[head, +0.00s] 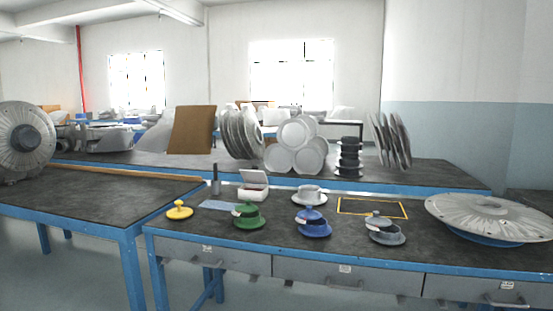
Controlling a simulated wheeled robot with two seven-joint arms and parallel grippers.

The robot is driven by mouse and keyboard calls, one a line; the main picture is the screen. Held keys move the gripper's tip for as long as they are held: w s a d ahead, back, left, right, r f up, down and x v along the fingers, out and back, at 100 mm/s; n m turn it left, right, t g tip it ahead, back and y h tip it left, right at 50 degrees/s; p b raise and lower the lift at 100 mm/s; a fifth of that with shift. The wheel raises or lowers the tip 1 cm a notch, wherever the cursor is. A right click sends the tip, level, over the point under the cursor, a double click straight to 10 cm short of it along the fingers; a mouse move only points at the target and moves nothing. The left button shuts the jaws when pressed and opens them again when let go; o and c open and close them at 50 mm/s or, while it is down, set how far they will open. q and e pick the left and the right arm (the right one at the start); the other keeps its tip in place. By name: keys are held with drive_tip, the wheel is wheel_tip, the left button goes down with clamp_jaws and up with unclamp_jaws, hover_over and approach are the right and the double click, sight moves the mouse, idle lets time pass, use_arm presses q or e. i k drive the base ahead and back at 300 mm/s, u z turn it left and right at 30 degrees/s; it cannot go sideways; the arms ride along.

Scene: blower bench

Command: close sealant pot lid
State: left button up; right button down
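Several small pots stand on saucer-like bases on the front bench; I cannot tell which is the sealant pot. A green pot (249,221) has a green knobbed piece at its top. A grey pot (384,234) has a grey knobbed piece on top. A white pot (308,195) stands behind the blue one. A yellow knobbed disc (179,211) lies flat at the left. Neither of my grippers is in view.
A white box (254,190) with its lid raised and a dark upright cylinder (216,181) stand behind the green pot. A yellow-outlined rectangle (372,200) on the bench is empty. A large grey finned disc (493,215) fills the right end. Plates and discs stand on the back bench (440,176).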

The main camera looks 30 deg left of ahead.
sight(256, 176)
drive_tip(key=u, duration=0.35)
drive_tip(key=i, duration=0.95)
drive_tip(key=u, duration=0.9)
